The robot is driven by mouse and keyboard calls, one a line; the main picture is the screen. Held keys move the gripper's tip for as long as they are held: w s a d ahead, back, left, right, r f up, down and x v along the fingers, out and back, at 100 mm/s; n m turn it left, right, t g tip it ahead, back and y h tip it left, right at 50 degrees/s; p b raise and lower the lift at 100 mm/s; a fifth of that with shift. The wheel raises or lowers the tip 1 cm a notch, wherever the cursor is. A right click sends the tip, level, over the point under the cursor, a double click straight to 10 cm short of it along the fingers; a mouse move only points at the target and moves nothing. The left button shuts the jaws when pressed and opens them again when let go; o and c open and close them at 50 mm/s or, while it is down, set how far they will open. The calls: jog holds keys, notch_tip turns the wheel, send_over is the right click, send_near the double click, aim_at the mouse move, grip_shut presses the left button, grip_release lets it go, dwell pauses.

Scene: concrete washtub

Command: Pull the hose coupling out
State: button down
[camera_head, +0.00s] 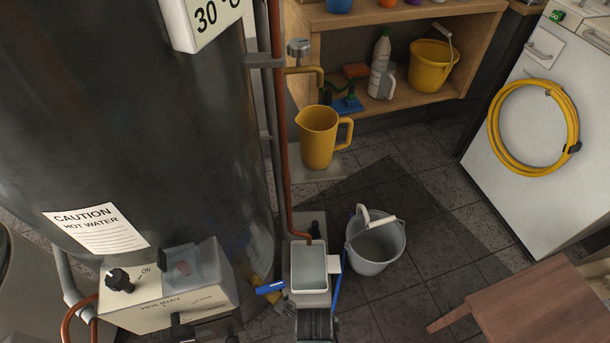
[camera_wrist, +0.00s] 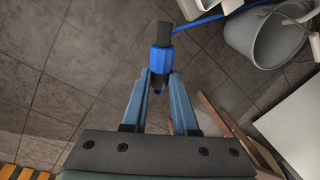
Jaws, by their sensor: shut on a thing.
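In the wrist view, the hose coupling (camera_wrist: 161,60) is a blue collar with a dark piece above it. My gripper (camera_wrist: 160,77) has its two grey-blue fingers closed on either side of it. The lower part of the coupling is partly hidden between the fingers. I cannot make out the grip there.
A grey bucket (camera_head: 376,262) stands on the tiles right of the box. A copper pipe (camera_head: 277,120) runs down beside the dark tank (camera_head: 120,110). A yellow jug (camera_head: 318,138) sits behind. A wooden stool (camera_head: 540,308) is at lower right. Floor tiles between bucket and stool are clear.

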jog(key=shift+s+d+p, duration=0.35)
jog(key=shift+s+d, duration=0.3)
jog(key=shift+d, duration=0.2)
jog(key=shift+s+d+p, duration=0.35)
jog(key=shift+s+d, duration=0.3)
jog(key=shift+d, duration=0.2)
